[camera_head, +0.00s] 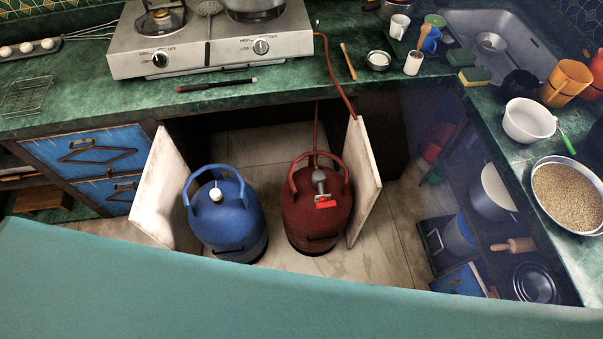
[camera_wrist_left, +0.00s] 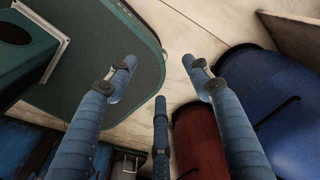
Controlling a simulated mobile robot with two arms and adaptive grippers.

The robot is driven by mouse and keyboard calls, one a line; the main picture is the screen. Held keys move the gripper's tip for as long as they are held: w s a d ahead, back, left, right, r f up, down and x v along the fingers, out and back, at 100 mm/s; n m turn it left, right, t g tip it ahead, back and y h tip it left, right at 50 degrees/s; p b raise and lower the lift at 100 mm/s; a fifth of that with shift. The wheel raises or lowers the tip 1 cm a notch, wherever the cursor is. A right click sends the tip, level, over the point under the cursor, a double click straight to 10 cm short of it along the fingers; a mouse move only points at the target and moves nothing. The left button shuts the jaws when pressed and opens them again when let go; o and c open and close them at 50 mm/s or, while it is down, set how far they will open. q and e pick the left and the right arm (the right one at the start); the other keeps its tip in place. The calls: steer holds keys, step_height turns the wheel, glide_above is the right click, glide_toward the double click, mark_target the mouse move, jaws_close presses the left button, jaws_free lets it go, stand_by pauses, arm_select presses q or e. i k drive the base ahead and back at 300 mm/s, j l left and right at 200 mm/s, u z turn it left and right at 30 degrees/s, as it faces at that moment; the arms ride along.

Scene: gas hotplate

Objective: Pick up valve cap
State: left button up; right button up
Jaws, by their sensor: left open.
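A small white valve cap (camera_head: 216,194) sits on top of the blue gas cylinder (camera_head: 232,228) in the open cabinet under the hotplate. A red gas cylinder (camera_head: 315,222) stands to its right, with a grey regulator and red part (camera_head: 325,203) on its valve. In the left wrist view my left gripper (camera_wrist_left: 160,82) has its blue-wrapped fingers spread, with nothing between them. The blue cylinder (camera_wrist_left: 285,95) is at the right there, and the red cylinder (camera_wrist_left: 200,150) is below, partly behind the fingers. The cap cannot be made out in that view. My right gripper is not in view.
Open white cabinet doors flank the cylinders, left (camera_head: 165,190) and right (camera_head: 362,180). A red hose (camera_head: 331,75) runs down to the red cylinder. The hotplate (camera_head: 210,40) stands on the green counter above. Tiled floor (camera_head: 265,148) shows around the cylinders.

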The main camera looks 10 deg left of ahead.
mark_target(216, 194)
steer(key=u, duration=1.2)
